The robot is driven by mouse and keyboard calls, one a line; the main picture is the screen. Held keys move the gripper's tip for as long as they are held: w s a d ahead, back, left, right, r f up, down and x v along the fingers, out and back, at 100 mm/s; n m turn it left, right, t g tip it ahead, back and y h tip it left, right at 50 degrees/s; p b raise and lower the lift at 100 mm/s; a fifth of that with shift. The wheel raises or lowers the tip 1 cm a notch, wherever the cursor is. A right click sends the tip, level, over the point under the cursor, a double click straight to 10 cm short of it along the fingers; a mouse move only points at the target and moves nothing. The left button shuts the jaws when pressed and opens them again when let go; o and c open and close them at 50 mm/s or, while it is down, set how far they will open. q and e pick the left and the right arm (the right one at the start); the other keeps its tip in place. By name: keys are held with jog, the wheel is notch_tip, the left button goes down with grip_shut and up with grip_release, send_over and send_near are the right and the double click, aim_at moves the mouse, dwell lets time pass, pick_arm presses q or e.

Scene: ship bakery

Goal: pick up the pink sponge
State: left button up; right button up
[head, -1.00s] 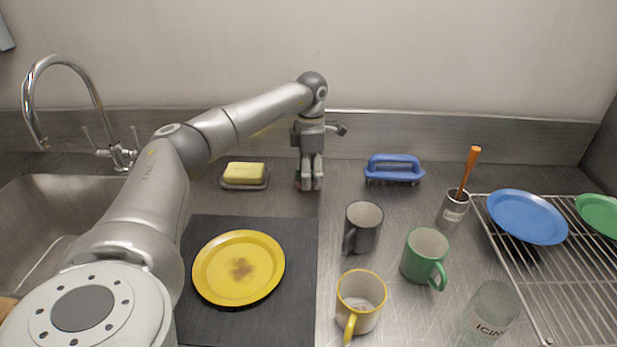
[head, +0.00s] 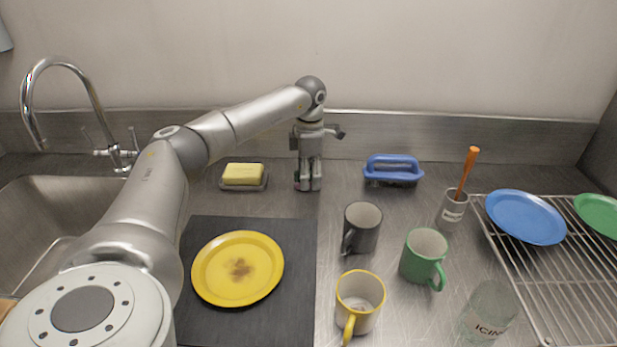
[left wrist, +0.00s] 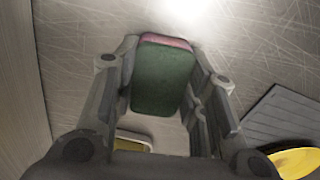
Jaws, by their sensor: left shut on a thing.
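The pink sponge (left wrist: 166,40) shows in the left wrist view as a block with a pink layer and a dark green face. It is between the fingers of my left gripper (left wrist: 163,85), which is shut on it. In the head view my left gripper (head: 308,186) points down at the counter behind the grey mug, and its fingers hide nearly all of the sponge. I cannot tell whether the sponge touches the counter. My right gripper is not in view.
In front are a grey mug (head: 361,228), a green mug (head: 424,256), a yellow-white mug (head: 358,302) and a stained yellow plate (head: 238,268) on a dark mat.

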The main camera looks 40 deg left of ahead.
aim_at(310, 175)
pick_arm(q)
jog(key=shift+r, duration=0.5)
jog(key=shift+s+d+r+b, duration=0.15)
jog(key=shift+r+b, duration=0.35)
jog(key=shift+r, duration=0.75)
jog(key=s+d+r+b, duration=0.1)
jog(key=s+d+r, duration=0.7)
jog(key=d, duration=0.3)
jog(key=shift+r+b, duration=0.4)
jog(key=shift+r, duration=0.3)
jog(key=shift+o, duration=0.4)
